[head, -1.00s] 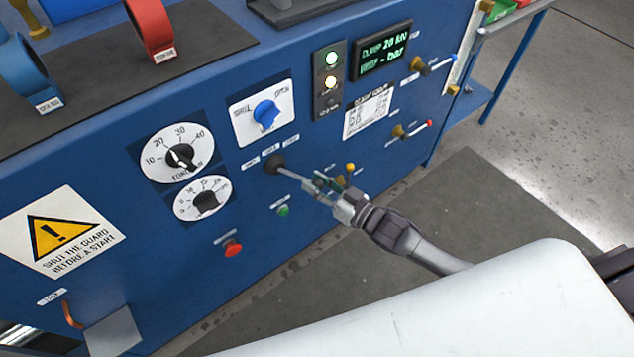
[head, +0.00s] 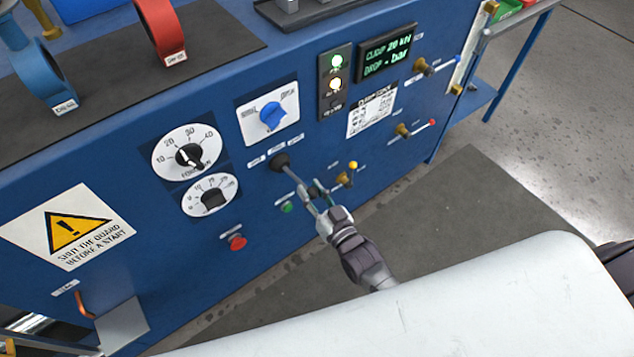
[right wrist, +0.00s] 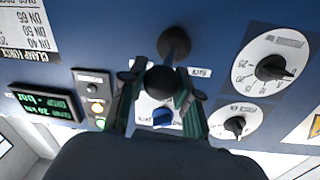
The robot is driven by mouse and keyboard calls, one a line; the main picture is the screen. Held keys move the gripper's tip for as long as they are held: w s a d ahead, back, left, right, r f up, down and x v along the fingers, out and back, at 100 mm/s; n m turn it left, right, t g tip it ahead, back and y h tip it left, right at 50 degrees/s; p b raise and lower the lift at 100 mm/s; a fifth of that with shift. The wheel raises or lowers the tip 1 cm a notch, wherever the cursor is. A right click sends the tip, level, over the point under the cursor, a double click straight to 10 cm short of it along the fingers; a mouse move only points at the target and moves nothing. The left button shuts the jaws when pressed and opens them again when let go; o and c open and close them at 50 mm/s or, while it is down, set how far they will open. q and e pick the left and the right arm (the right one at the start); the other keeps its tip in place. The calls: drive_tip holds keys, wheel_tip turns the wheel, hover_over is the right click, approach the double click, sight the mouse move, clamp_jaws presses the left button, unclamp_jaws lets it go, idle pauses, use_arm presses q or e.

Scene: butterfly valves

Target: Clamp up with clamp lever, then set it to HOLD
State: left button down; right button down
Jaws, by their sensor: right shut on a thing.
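The clamp lever (head: 290,177) sticks out of the blue panel from a dark round boot (head: 279,161), below three small labels (head: 274,150) too small to read. My right gripper (head: 316,200) is shut on the lever's outer end. In the right wrist view the lever's black ball knob (right wrist: 161,80) sits between the two fingers of the gripper (right wrist: 160,100), with the boot (right wrist: 174,43) behind it. A label beside it reads "BACK" (right wrist: 200,72). The display (head: 387,52) reads clamp 20 kN and drop "- bar". My left gripper is not in view.
A blue selector knob (head: 271,115) and two dials (head: 188,156) (head: 211,197) are left of and above the lever. A green button (head: 287,207), a red button (head: 237,243) and a yellow-tipped valve handle (head: 349,172) are close by. Two lamps (head: 336,62) (head: 335,84) are lit.

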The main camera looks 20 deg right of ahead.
drive_tip(key=shift+s+a+m+h, duration=0.2)
drive_tip(key=shift+a+m+h, duration=0.4)
drive_tip(key=shift+h, duration=0.3)
drive_tip(key=c, duration=0.8)
unclamp_jaws()
drive_tip(key=shift+s, duration=0.1)
drive_tip(key=s+d, duration=0.1)
drive_tip(key=s, duration=1)
drive_tip(key=shift+s+d, duration=0.35)
drive_tip(key=shift+d, duration=0.05)
